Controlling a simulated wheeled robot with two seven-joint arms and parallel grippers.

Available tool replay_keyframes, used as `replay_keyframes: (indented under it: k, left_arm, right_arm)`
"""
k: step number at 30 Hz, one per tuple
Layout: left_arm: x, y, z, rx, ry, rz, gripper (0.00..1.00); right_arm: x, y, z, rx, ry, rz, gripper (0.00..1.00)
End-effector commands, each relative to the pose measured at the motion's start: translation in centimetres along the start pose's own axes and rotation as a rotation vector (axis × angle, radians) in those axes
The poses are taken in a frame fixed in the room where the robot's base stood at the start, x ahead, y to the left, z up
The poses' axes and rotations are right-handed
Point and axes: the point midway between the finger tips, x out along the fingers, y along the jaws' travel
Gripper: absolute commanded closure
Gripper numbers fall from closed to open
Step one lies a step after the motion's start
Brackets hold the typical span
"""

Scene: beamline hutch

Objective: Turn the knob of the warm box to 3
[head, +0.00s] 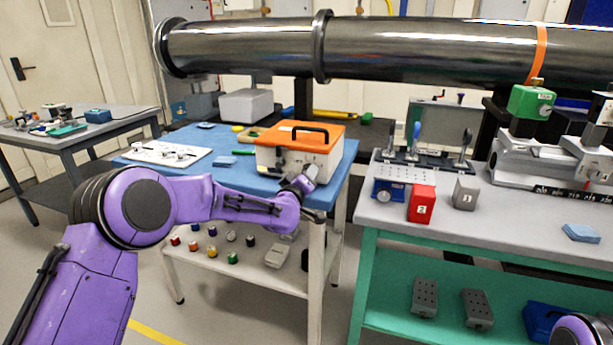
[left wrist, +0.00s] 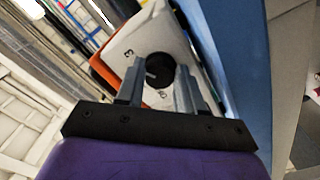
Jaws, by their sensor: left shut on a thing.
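The warm box (head: 322,158) is white with an orange lid (head: 285,132) and a black handle. It stands on the blue table top at the edge near me. In the left wrist view its white face carries a round black knob (left wrist: 161,68), a printed 3 (left wrist: 129,53) to the knob's upper left, and another small marking below it. A light line shows on the knob's left part; I cannot tell exactly where it points. My left gripper (head: 300,184) is at the box's near face, its fingers either side of the knob and shut on it. In the head view the gripper hides the knob.
A white board with small parts (head: 165,153) lies left of the box on the blue table (head: 225,173). A grey bench (head: 490,222) on the right holds a red block (head: 422,204) and a grey block (head: 466,192). A large metal pipe (head: 430,50) crosses behind. A floor gap separates table and bench.

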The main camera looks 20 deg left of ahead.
Motion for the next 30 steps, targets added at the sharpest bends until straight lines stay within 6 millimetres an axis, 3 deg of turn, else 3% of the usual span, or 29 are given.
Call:
replay_keyframes:
  k: [20,21,23,30]
  left_arm:
    - [-0.01,-0.06,0.02,0.060,-0.001,0.000,0.93]
    - [-0.01,-0.06,0.02,0.060,-0.001,0.000,0.53]
    - [-0.01,-0.05,0.02,0.059,-0.001,0.000,0.37]
    - [-0.01,-0.03,0.02,0.058,0.000,0.000,0.37]
  right_arm:
    - [-0.10,0.00,-0.04,0.000,0.000,0.000,0.57]
    - [-0.10,0.01,-0.04,0.000,0.000,0.000,0.57]
    - [-0.10,0.01,-0.04,0.000,0.000,0.000,0.57]
    - [-0.10,0.01,-0.04,0.000,0.000,0.000,0.57]
